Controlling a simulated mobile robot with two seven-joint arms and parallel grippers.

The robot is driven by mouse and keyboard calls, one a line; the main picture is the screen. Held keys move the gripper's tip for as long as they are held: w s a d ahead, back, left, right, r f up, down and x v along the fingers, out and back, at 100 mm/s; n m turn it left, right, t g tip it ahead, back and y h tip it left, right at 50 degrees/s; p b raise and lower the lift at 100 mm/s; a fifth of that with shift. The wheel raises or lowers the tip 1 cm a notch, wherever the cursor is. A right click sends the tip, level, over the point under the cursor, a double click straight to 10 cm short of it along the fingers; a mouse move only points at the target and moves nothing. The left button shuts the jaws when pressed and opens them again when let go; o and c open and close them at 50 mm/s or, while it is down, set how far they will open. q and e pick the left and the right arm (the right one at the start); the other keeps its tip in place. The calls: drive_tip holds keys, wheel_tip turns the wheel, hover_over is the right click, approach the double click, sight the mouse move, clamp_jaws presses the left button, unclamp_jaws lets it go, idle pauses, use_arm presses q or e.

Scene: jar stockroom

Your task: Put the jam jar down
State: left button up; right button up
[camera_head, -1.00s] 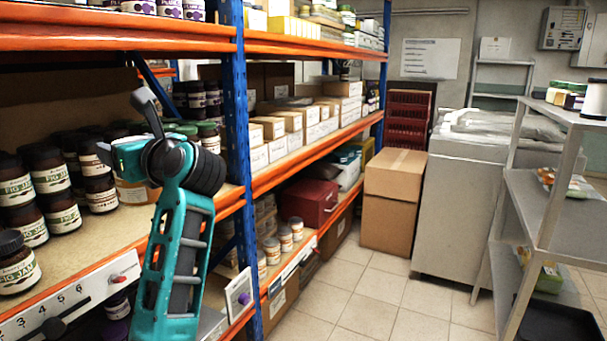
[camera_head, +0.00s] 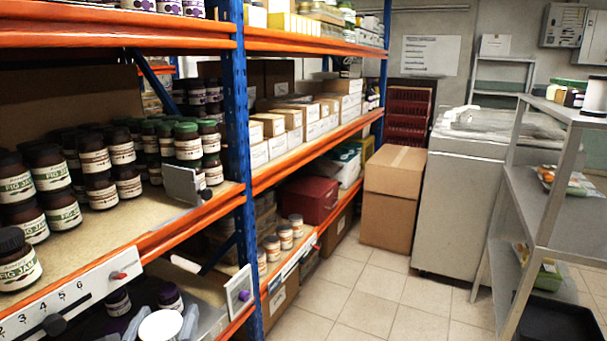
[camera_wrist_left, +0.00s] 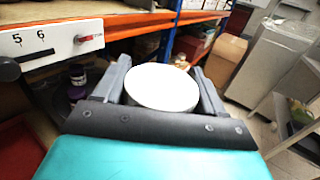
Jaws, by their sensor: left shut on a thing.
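The jam jar shows as a round white lid (camera_head: 160,326) at the bottom edge of the head view; its body and label are hidden. The same jar's white lid (camera_wrist_left: 162,88) fills the middle of the left wrist view. My left gripper (camera_wrist_left: 163,92) is shut on it, with one dark finger on each side. In the head view this gripper (camera_head: 152,331) is partly cut off, low in front of the lower shelf (camera_head: 205,290). My right gripper is not in view.
Dark fig jam jars (camera_head: 58,214) crowd the left of the upper shelf, with bare board in front. Purple-lidded jars (camera_head: 169,297) stand on the lower shelf beside my gripper. A numbered rail (camera_head: 75,297) and a blue post (camera_head: 238,150) border the space. The tiled floor (camera_head: 350,290) is clear.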

use_arm(q)
drive_tip(key=shift+m+h, duration=0.6)
drive_tip(key=shift+h, duration=0.3)
drive_tip(key=s+d, duration=0.1)
drive_tip(key=s+d+f, duration=0.1)
drive_tip(key=s, duration=0.1)
drive_tip(key=shift+s+f, duration=0.15)
drive_tip(key=shift+s, duration=0.05)
drive_tip(key=shift+a, duration=0.1)
drive_tip(key=shift+w, duration=0.1)
